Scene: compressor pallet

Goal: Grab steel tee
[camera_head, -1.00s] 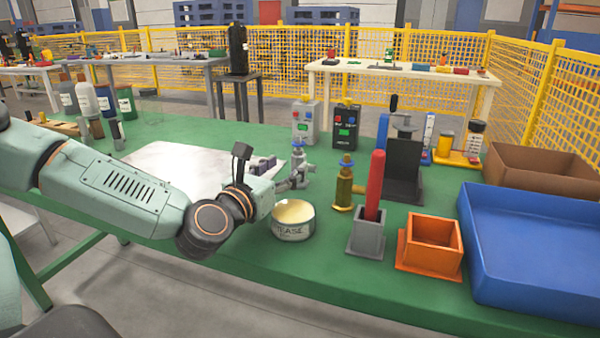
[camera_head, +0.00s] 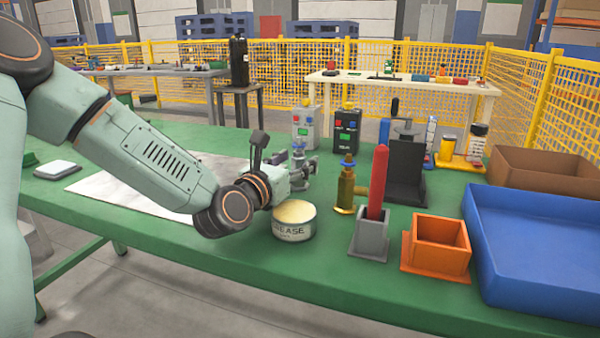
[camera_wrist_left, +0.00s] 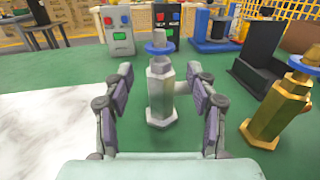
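The steel tee (camera_wrist_left: 160,88) is a grey hexagonal fitting with a blue ring near its top and a short side branch to the right. It stands upright on the green table, between the fingers of my left gripper (camera_wrist_left: 160,108). Those fingers are open, with gaps visible on both sides of the tee. In the head view the left gripper (camera_head: 302,173) reaches in from the left and partly hides the steel tee (camera_head: 298,153). A similar brass tee (camera_head: 346,188) stands to the right, and it also shows in the wrist view (camera_wrist_left: 275,112). My right gripper is not in view.
A grease tin (camera_head: 294,222) stands just in front of the left gripper. A grey holder (camera_head: 369,240) with a red rod, an orange box (camera_head: 438,250) and a blue tray (camera_head: 530,270) lie to the right. Two button boxes (camera_head: 304,128) (camera_head: 346,130) stand behind.

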